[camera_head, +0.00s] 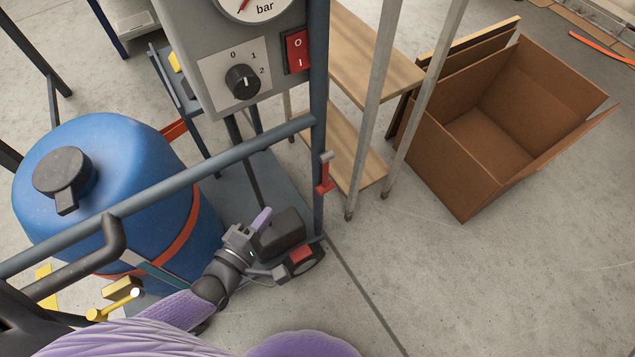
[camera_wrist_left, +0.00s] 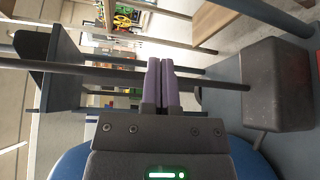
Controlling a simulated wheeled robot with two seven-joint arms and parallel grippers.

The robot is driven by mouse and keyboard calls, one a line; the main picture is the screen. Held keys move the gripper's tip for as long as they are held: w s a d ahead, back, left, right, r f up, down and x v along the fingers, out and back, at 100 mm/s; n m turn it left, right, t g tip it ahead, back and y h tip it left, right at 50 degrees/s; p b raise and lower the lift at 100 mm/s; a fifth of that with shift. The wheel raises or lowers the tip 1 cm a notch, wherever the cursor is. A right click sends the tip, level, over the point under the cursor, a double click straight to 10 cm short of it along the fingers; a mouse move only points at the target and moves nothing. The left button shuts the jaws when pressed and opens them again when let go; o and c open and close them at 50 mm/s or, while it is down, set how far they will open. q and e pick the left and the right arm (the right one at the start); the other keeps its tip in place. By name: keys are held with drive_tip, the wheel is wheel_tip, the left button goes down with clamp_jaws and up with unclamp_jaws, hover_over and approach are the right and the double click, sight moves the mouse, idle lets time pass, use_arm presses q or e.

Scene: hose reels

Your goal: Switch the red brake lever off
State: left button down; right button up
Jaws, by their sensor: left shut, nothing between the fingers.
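A red tab (camera_head: 300,254) sits over the black caster wheel (camera_head: 309,263) at the cart's lower corner. Another small red piece with a grey pin (camera_head: 324,174) is fixed to the cart's upright post. I cannot tell its exact kind; the tab at the wheel looks like the brake lever. My left gripper (camera_head: 263,217) is shut and empty, just left of a dark grey block (camera_head: 283,232) and apart from the red tab. In the left wrist view its purple fingers (camera_wrist_left: 162,68) are pressed together, and the dark block (camera_wrist_left: 277,84) stands to their right. My right gripper is out of view.
A blue tank (camera_head: 110,175) with a black cap stands at left behind the cart's blue-grey rail (camera_head: 170,190). A grey control box (camera_head: 235,60) with a knob and red switch hangs above. An open cardboard box (camera_head: 440,165) is at right. Floor at lower right is clear.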

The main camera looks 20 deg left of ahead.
sight(325, 174)
use_arm(q)
drive_tip(key=w+d+b, duration=0.3)
drive_tip(key=w+d, duration=0.2)
drive_tip(key=w, duration=0.3)
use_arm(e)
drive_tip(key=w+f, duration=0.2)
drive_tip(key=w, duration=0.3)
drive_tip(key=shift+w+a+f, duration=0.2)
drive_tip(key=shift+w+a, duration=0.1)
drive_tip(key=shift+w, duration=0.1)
